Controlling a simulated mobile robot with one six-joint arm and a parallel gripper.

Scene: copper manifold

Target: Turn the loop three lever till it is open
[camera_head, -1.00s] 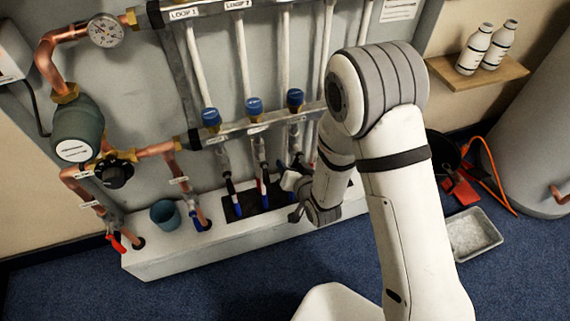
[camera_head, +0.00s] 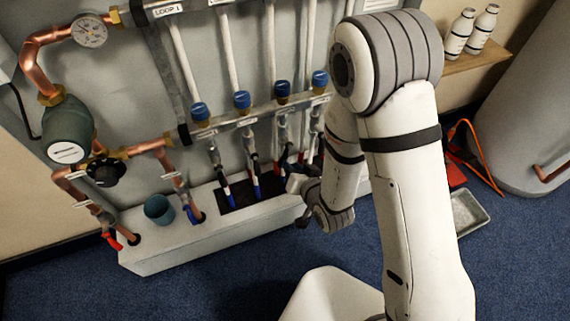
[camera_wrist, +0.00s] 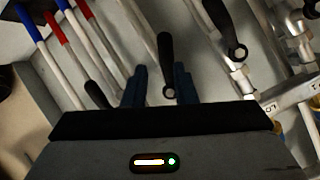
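The copper and steel manifold is on the wall in the head view, with blue-capped valves in a row on its lower bar (camera_head: 240,122). Levers hang below the bar, among them two with blue-tipped handles (camera_head: 256,188). My gripper (camera_head: 302,187) is low by the right-hand levers, partly hidden by my arm. In the wrist view my gripper (camera_wrist: 160,72) is open, its dark fingers apart. A black lever handle (camera_wrist: 165,48) with a ringed end lies between them in the picture; contact cannot be told. A second black lever (camera_wrist: 217,18) is to its right. I cannot read which lever is loop three.
A teal cup (camera_head: 159,209) stands on the white ledge (camera_head: 150,255) below the manifold. A shelf with two white bottles (camera_head: 469,30), a grey tray (camera_head: 470,212) and a tank (camera_head: 535,120) are at right. Blue carpet in front is mostly free.

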